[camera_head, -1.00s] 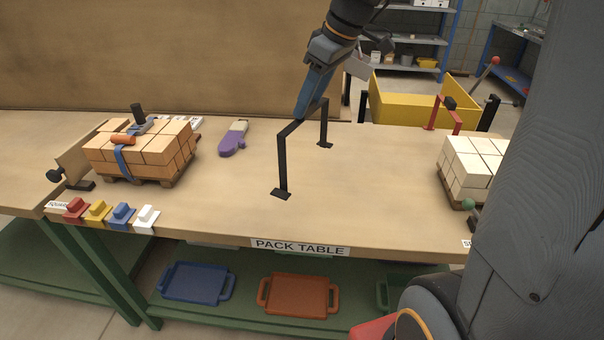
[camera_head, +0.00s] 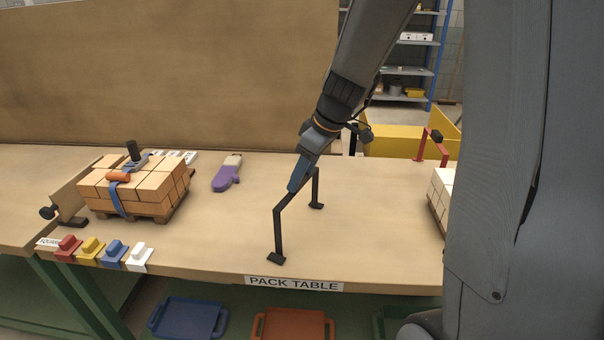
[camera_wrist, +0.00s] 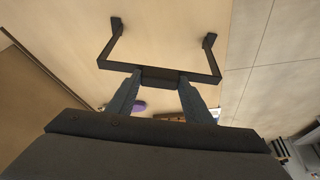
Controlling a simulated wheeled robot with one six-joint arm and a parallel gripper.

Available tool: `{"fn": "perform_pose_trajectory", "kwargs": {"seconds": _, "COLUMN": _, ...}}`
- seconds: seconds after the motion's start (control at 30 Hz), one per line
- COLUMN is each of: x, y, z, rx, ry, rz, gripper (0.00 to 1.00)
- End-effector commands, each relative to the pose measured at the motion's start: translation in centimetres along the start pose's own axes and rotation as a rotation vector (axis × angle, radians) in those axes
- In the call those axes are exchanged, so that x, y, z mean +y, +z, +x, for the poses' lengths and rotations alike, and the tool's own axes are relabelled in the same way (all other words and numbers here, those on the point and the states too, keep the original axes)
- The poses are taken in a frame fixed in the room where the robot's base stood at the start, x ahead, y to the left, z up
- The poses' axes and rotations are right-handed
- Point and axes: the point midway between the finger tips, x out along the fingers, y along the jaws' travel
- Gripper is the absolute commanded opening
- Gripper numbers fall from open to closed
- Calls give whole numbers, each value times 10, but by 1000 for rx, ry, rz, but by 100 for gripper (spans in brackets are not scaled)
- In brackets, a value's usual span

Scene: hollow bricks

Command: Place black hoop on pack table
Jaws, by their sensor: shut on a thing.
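The black hoop (camera_head: 278,228) is a squared arch with two legs that end in small flat feet. My gripper (camera_head: 294,188) is shut on its top bar, above the middle of the pack table (camera_head: 370,255). The hoop is upright, with its feet at or very near the tabletop; I cannot tell whether they touch. In the wrist view the hoop (camera_wrist: 160,78) spans the space beyond my fingertips (camera_wrist: 155,85), its legs reaching away toward the pale wood surface.
An orange brick stack (camera_head: 135,187) with a blue strap stands left. A purple mitten (camera_head: 227,175) lies behind the hoop. Coloured blocks (camera_head: 90,250) line the front left edge. White bricks (camera_head: 440,195) and a red hoop (camera_head: 433,143) are at right. Bare tabletop surrounds the hoop.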

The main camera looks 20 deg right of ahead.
Motion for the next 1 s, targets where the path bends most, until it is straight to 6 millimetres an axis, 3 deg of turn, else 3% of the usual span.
{"fn": "perform_pose_trajectory", "kwargs": {"seconds": 0.13, "x": 0, "y": 1, "z": 3, "rx": 0, "ry": 0, "rz": 0, "gripper": 10}}
{"fn": "perform_pose_trajectory", "kwargs": {"seconds": 0.17, "x": 0, "y": 1, "z": 3, "rx": 0, "ry": 0, "rz": 0, "gripper": 50}}
{"fn": "perform_pose_trajectory", "kwargs": {"seconds": 0.27, "x": 0, "y": 1, "z": 2, "rx": 0, "ry": 0, "rz": 0, "gripper": 65}}
{"fn": "perform_pose_trajectory", "kwargs": {"seconds": 0.67, "x": 0, "y": 0, "z": -2, "rx": 0, "ry": 0, "rz": 1, "gripper": 65}}
{"fn": "perform_pose_trajectory", "kwargs": {"seconds": 0.83, "x": 2, "y": -1, "z": -22, "rx": 3, "ry": 5, "rz": -1, "gripper": 65}}
{"fn": "perform_pose_trajectory", "kwargs": {"seconds": 1.0, "x": 2, "y": 0, "z": -56, "rx": 4, "ry": 6, "rz": 1, "gripper": 65}}
